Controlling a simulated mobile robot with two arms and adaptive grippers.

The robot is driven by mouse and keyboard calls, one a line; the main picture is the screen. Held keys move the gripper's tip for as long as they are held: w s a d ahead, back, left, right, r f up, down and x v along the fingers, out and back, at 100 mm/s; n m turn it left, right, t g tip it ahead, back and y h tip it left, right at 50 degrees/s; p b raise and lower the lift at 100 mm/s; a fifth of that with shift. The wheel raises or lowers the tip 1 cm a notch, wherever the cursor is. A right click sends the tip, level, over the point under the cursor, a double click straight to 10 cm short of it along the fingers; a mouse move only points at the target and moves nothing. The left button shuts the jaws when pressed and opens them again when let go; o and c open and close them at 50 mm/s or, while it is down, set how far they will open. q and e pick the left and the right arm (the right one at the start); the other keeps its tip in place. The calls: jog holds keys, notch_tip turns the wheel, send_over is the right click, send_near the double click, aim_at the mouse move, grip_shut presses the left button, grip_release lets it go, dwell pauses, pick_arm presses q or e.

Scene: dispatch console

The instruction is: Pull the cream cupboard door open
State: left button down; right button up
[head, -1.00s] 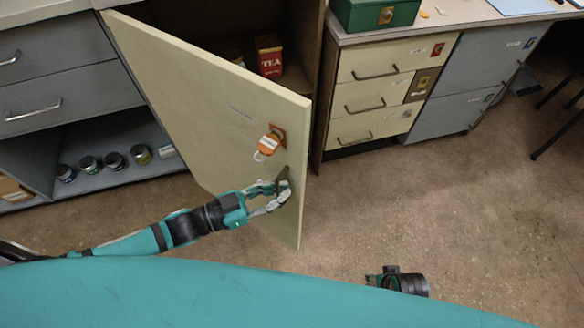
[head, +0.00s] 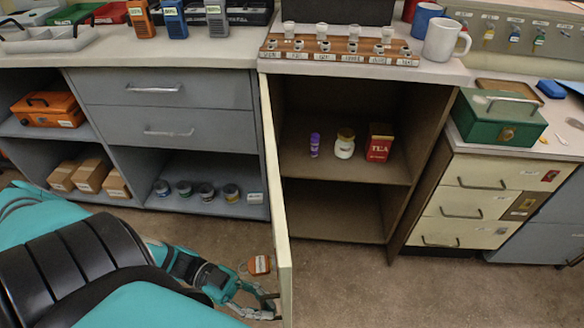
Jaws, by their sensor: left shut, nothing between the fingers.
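The cream cupboard door (head: 275,180) stands wide open, swung out toward me and seen nearly edge-on. It hides little of the brown cupboard (head: 410,185) behind it. An orange tag (head: 259,265) hangs on the door's left-hand face. My left gripper (head: 264,302) is at the low outer part of that face, beside the dark handle (head: 271,296). Its fingers are shut with nothing between them; whether they touch the handle is hard to tell. My right gripper is out of view.
On the cupboard shelf stand a purple bottle (head: 315,145), a pale jar (head: 344,144) and a red tea tin (head: 379,143). Grey drawers (head: 165,105) are to the left, cream drawers (head: 465,204) to the right. The floor (head: 345,280) right of the door is clear.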

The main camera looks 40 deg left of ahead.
pick_arm(q)
jog(key=shift+s+a+m+g, duration=0.35)
jog(key=shift+s+a+g, duration=0.15)
jog(key=shift+s+a, duration=0.5)
jog(key=shift+s+a+m+g, duration=0.35)
jog(key=shift+s+a+g, duration=0.25)
jog(key=shift+a, duration=0.6)
jog(key=shift+s, duration=0.1)
jog(key=c, duration=2)
grip_release()
jog(key=shift+c, duration=0.2)
jog(key=o, duration=0.4)
jog(key=shift+c, duration=0.2)
jog(key=s+a, duration=0.1)
jog(key=a, duration=1.1)
jog(key=shift+s, duration=0.15)
